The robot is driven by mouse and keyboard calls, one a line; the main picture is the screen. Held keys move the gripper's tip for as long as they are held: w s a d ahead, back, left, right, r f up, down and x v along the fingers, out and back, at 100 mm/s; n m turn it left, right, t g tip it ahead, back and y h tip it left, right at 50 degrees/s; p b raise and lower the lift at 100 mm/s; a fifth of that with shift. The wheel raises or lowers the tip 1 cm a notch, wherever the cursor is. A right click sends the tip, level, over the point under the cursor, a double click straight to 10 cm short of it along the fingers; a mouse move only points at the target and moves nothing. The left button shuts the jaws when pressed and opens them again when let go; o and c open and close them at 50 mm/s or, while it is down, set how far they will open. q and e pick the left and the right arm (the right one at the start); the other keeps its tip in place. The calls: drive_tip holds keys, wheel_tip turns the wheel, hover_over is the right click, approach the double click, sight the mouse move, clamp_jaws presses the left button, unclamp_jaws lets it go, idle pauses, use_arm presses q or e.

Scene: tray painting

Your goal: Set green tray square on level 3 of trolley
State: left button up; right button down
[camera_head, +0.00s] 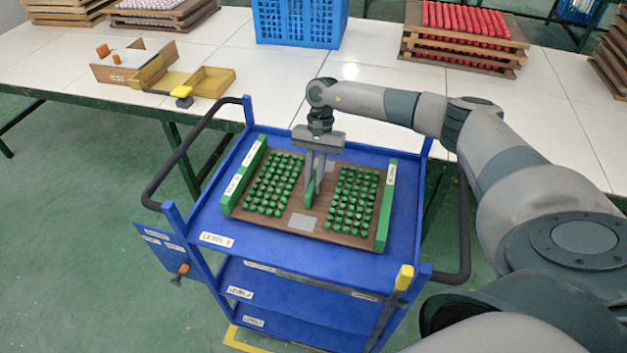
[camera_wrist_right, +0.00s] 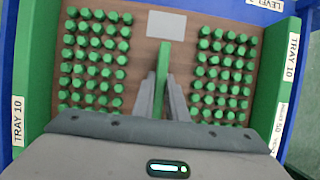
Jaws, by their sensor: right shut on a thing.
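The green tray (camera_head: 300,222) has a brown base, green side walls and rows of green pegs on both halves. It lies within the blue top shelf, level 3, of the trolley (camera_head: 216,240), with blue shelf showing around it. Its sides run roughly along the shelf's sides; whether it is exactly square or fully resting I cannot tell. My right gripper (camera_head: 314,188) points down at the tray's middle, shut on its upright green centre bar. The right wrist view shows the gripper (camera_wrist_right: 162,88) straddling this bar between the peg blocks. My left gripper is out of view.
Dark handles (camera_head: 178,160) rise at the trolley's sides. Behind it is a white table (camera_head: 385,62) with a blue crate (camera_head: 298,24), stacked red-filled trays (camera_head: 465,40) and a wooden box with yellow parts (camera_head: 212,82). Lower trolley shelves look empty.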

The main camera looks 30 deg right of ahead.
drive_tip(key=shift+f, duration=0.4)
drive_tip(key=shift+f, duration=0.1)
drive_tip(key=c, duration=1.8)
unclamp_jaws()
drive_tip(key=shift+o, duration=0.2)
